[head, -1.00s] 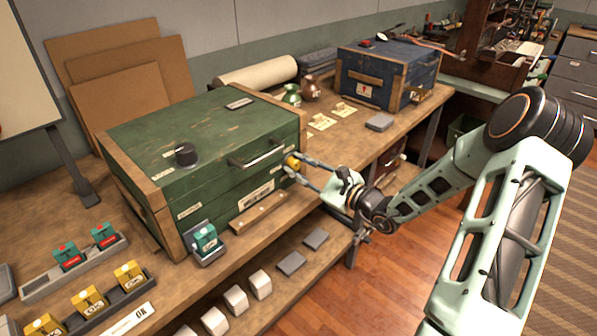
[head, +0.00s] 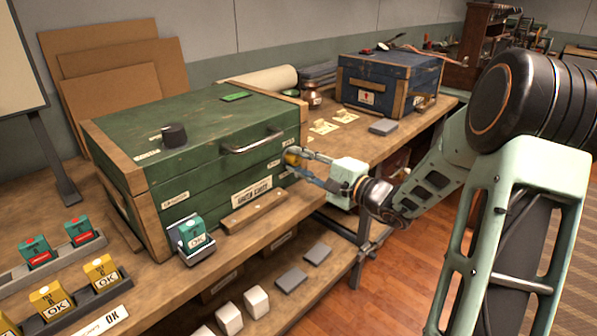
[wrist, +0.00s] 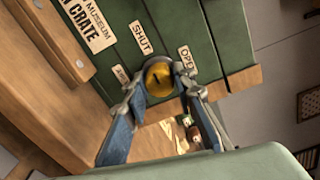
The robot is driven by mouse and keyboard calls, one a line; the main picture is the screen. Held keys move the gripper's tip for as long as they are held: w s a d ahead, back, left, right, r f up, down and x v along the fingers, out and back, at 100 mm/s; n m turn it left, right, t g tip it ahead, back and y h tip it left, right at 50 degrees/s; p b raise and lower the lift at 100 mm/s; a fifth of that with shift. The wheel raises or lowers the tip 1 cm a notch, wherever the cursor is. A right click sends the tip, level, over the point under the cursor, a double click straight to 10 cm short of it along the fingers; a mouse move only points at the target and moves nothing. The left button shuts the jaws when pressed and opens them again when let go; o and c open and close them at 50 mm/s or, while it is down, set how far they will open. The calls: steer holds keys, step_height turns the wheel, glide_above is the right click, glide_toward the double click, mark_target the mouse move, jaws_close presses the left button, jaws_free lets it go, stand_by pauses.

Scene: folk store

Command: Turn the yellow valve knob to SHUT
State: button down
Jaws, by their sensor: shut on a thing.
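The yellow valve knob (wrist: 159,78) sits on the front face of the green crate (wrist: 205,28), near its right end. My gripper (wrist: 162,88) is shut on the knob, with one finger on each side. A SHUT label (wrist: 142,37) and a second, partly readable label starting "OP" (wrist: 186,57) are beside the knob in the wrist view. The knob has a short dark mark on its face; which label it points to is unclear. In the head view the knob (head: 291,159) is partly hidden by my gripper (head: 293,163). The green crate (head: 215,135) stands on the bench.
A black dial (head: 175,135) and a green plate (head: 236,97) are on the crate's top. A handle (head: 252,146) sticks out in front. A blue crate (head: 385,80) stands farther back. Small teal and yellow boxes sit in trays at left. Open floor lies at right.

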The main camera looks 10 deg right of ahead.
steer(key=shift+n, duration=0.3)
steer(key=c, duration=1.6)
jaws_free()
steer(key=v, duration=1.2)
